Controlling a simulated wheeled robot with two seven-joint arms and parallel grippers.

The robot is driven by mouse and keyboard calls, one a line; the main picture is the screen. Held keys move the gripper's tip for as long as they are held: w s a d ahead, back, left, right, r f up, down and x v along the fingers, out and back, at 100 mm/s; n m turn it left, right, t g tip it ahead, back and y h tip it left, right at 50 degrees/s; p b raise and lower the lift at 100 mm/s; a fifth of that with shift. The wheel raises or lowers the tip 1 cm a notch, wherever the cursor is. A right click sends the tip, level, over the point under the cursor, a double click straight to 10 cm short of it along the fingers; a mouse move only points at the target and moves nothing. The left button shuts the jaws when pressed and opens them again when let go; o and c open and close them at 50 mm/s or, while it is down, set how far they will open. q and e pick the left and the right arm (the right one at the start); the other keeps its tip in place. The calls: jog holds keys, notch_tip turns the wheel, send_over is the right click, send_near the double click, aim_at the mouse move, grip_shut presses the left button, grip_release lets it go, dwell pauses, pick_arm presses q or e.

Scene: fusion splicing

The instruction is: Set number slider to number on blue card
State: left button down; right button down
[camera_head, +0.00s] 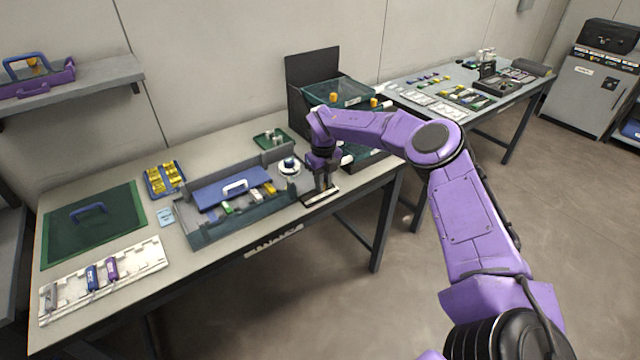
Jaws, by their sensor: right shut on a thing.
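The number slider (313,200) is a small dark bar with a pale strip, lying at the table's front edge right of the grey tray. My right gripper (323,189) points down over it, its fingers shut on it at its top. The fingers hide part of the slider, and its set number is too small to read. A small light-blue card (166,216) lies flat on the table left of the grey tray. Its print is too small to read. My left gripper is out of view.
The grey tray (213,236) holds a blue lidded part and small coloured pieces. A green mat (70,243), a white rack (145,258) and a blue tray of yellow pieces lie to the left. A dark bin (297,75) stands behind my right gripper.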

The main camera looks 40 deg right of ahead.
jog(key=c, duration=1)
grip_release()
jog(key=shift+r, duration=0.1)
notch_tip(320, 180, up, 10)
jog(key=b, duration=0.1)
jog(key=shift+r+b, duration=0.25)
jog(key=shift+b, duration=0.1)
jog(key=shift+a, duration=0.1)
